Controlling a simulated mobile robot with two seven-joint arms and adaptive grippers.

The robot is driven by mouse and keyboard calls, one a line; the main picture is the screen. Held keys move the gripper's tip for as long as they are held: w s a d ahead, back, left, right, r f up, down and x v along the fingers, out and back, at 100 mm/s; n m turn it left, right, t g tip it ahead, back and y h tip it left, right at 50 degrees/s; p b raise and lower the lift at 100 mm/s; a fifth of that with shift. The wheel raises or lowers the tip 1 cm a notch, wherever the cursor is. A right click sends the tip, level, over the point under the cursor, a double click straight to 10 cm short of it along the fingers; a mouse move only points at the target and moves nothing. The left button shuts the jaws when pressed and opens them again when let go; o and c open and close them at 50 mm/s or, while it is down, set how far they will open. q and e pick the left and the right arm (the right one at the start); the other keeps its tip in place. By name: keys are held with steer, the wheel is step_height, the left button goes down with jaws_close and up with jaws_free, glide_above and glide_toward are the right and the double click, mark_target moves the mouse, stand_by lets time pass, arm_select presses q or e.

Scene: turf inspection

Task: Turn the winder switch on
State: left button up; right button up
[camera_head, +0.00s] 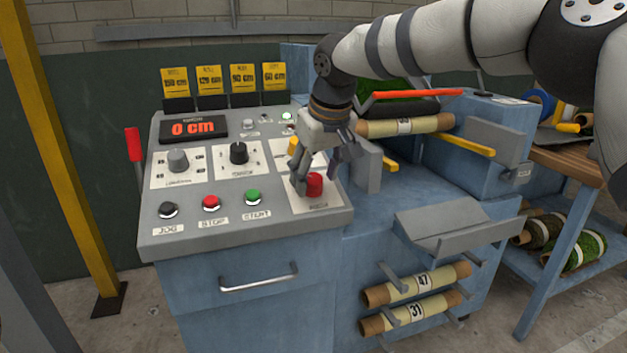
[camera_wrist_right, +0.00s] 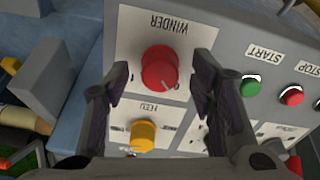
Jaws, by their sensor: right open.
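The winder switch is a red knob (camera_head: 314,185) on a white plate at the front right corner of the control panel (camera_head: 335,219). In the right wrist view the red knob (camera_wrist_right: 159,68) sits under the label WINDER, which appears upside down. A white pointer mark shows near its lower right edge. My right gripper (camera_head: 318,178) is over this corner of the panel. In the wrist view its open fingers (camera_wrist_right: 160,77) stand to the left and right of the knob, with gaps on both sides. My left gripper is not in view.
A yellow knob (camera_wrist_right: 143,135) is beside the winder switch. The green START button (camera_head: 253,195), red STOP button (camera_head: 211,203) and black JOG button (camera_head: 168,210) line the panel front. The display (camera_head: 193,127) reads 0 cm. Numbered rolls (camera_head: 415,283) hang below right.

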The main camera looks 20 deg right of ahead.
steer(key=shift+x, duration=0.85)
steer(key=c, duration=1.1)
steer(key=shift+c, duration=0.2)
